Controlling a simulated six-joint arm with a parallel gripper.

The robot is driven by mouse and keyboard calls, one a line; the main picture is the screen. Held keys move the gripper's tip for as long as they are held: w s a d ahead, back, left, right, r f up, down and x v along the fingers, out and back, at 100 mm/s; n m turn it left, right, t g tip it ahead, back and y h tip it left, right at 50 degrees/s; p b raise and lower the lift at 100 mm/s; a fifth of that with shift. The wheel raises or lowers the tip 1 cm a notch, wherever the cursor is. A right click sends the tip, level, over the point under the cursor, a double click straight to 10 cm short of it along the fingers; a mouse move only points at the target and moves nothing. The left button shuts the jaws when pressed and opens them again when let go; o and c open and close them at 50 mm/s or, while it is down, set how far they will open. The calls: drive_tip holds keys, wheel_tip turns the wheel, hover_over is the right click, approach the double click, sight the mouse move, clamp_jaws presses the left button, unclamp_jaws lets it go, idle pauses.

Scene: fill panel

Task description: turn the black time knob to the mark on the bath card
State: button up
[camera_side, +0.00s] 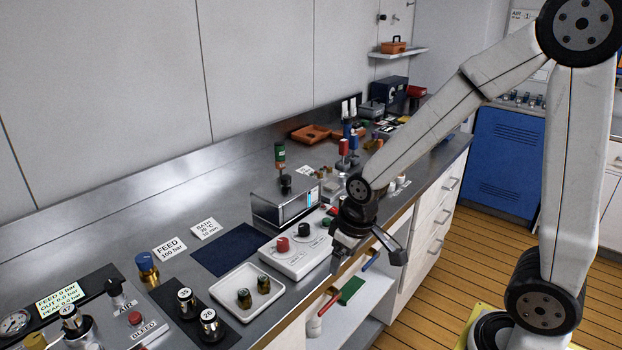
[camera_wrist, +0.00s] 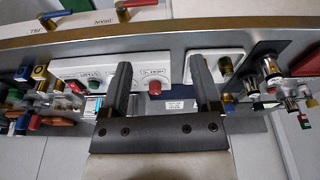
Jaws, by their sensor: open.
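The black time knob (camera_side: 304,229) stands on a white control box (camera_side: 287,266), right of a red knob (camera_side: 283,244). The mark its pointer sits at is too small to read. The bath card (camera_side: 205,228) lies on the steel bench behind a dark blue mat and reads 20 °C and 10 min. My gripper (camera_side: 368,250) is open and empty, to the right of the box near the bench's front edge, apart from the knob. In the wrist view my open fingers (camera_wrist: 160,62) straddle the picture of the red knob (camera_wrist: 154,86); I cannot make out the black knob there.
A metal bath unit (camera_side: 284,205) with a blue display stands behind the control box. The feed card (camera_side: 170,248) lies near the bath card. Racks and bottles crowd the bench farther back.

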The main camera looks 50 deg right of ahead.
drive_tip(key=w+d+n+g, duration=0.15)
drive_tip(key=w+d, duration=0.35)
drive_tip(key=w, duration=0.7)
drive_tip(key=n, duration=0.3)
hover_over(304, 225)
drive_tip(key=shift+s+r+m+g, duration=0.1)
drive_tip(key=shift+m+g, duration=0.15)
drive_tip(key=shift+g, duration=0.2)
drive_tip(key=shift+f, duration=3.9)
clamp_jaws()
